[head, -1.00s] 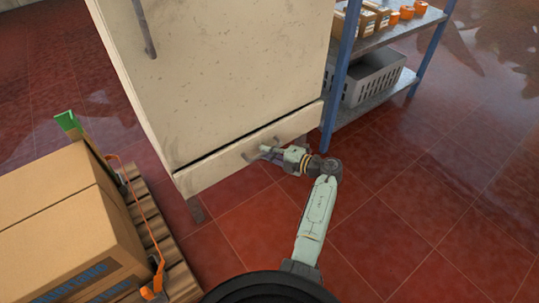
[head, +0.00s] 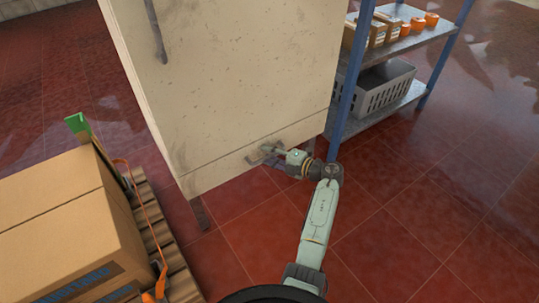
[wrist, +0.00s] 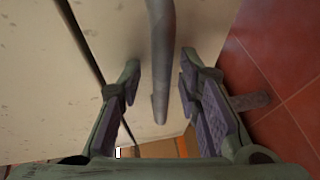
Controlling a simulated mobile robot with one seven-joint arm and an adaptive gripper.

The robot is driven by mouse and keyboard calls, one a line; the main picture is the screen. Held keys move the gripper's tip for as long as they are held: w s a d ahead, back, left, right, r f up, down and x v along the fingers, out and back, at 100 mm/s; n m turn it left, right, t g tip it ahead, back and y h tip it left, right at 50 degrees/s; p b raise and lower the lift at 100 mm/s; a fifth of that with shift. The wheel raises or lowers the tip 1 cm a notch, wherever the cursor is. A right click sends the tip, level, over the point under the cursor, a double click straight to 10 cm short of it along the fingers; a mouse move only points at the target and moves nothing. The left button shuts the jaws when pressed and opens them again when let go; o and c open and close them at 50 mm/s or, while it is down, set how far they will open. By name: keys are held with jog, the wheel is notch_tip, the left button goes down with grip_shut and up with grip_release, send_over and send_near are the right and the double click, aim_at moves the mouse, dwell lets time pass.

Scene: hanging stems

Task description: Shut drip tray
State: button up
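The drip tray (head: 220,171) is the low beige drawer front at the bottom of the beige cabinet (head: 240,80). In the head view its front looks about level with the cabinet face, with only a thin seam above it. A dark seam line also shows in the wrist view. My gripper (head: 266,154) is at the tray's handle, which it mostly hides in the head view. In the wrist view the grey bar handle (wrist: 160,45) stands between the two fingers of my gripper (wrist: 158,85). The fingers are apart, with a gap on both sides of the bar.
Cardboard boxes (head: 60,205) on a wooden pallet (head: 163,237) stand at the left, with an orange strap. A blue-post shelf (head: 341,110) with a grey crate (head: 385,90) stands to the right of the cabinet. The red tile floor at the right is clear.

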jog(key=shift+d, duration=0.1)
jog(key=v, duration=1.1)
jog(key=shift+s+d+r, duration=0.15)
jog(key=shift+s+d, duration=0.15)
